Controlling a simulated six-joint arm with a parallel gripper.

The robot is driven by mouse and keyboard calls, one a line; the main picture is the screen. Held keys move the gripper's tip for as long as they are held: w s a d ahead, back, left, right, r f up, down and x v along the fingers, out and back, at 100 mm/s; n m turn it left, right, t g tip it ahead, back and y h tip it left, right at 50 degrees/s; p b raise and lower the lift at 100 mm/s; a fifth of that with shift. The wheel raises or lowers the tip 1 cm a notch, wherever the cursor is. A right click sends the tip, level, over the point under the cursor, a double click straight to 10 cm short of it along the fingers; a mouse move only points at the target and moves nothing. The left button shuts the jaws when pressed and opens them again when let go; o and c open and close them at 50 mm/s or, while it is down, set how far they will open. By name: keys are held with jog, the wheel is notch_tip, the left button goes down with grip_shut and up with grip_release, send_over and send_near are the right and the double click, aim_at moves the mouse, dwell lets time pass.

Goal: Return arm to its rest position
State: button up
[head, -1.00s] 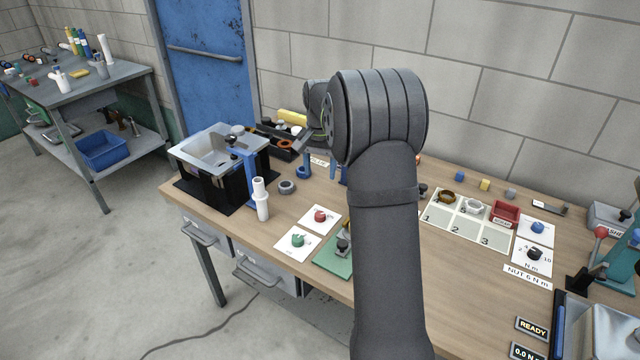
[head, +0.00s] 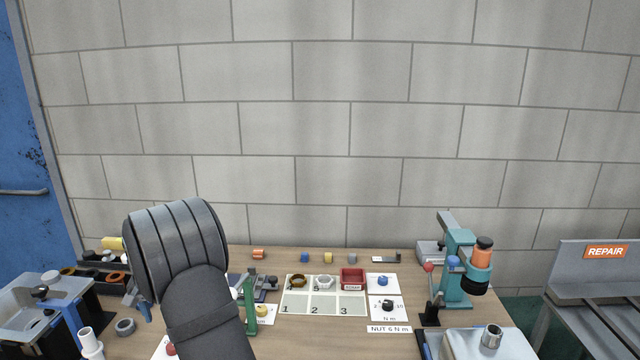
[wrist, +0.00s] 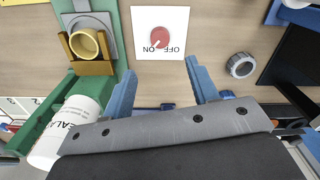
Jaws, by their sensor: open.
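My arm (head: 185,265) rises at the lower left of the head view, its thick dark joint hiding most of the bench's left part. My gripper (wrist: 161,82) shows in the wrist view with its two blue fingers spread apart and nothing between them. It hangs over the wooden bench top (wrist: 135,75). A white card with a red knob (wrist: 160,38) marked ON and OFF lies just beyond the fingertips. In the head view only a bit of blue finger shows beside the arm.
In the wrist view, a green fixture with a yellow ring (wrist: 85,43) and a white labelled bottle (wrist: 76,122) stand left of the fingers; a grey ring (wrist: 241,65) lies right. In the head view are a numbered mat (head: 322,305), red tray (head: 352,280) and teal press (head: 458,265).

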notch_tip(320, 180, down, 11)
dwell(0.4)
notch_tip(320, 180, up, 17)
notch_tip(320, 180, down, 17)
jog(key=shift+f, duration=0.1)
jog(key=n, duration=1.2)
jog(key=shift+n, duration=2)
